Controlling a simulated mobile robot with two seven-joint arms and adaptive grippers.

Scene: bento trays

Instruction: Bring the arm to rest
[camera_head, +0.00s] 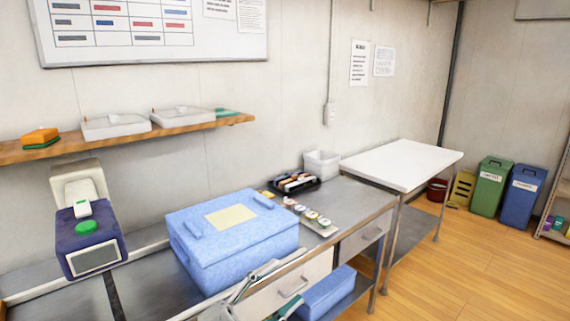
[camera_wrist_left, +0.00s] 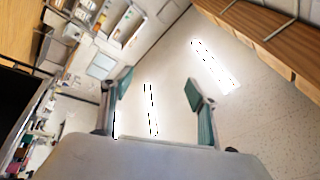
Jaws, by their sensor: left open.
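My left gripper (camera_head: 268,287) shows at the bottom edge of the head view, in front of the counter drawer and partly cut off by the frame. In the left wrist view its two teal-padded fingers (camera_wrist_left: 158,92) stand wide apart with nothing between them. That view looks up past the fingers at ceiling lights and a tilted room. My right gripper is in neither view.
A blue lidded box (camera_head: 232,247) stands on the steel counter (camera_head: 345,206), just behind my left gripper. Several small round items, a dark tray (camera_head: 313,186) and a white bin (camera_head: 322,163) lie farther right. A white-topped table (camera_head: 405,163) is clear. Open wooden floor lies right.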

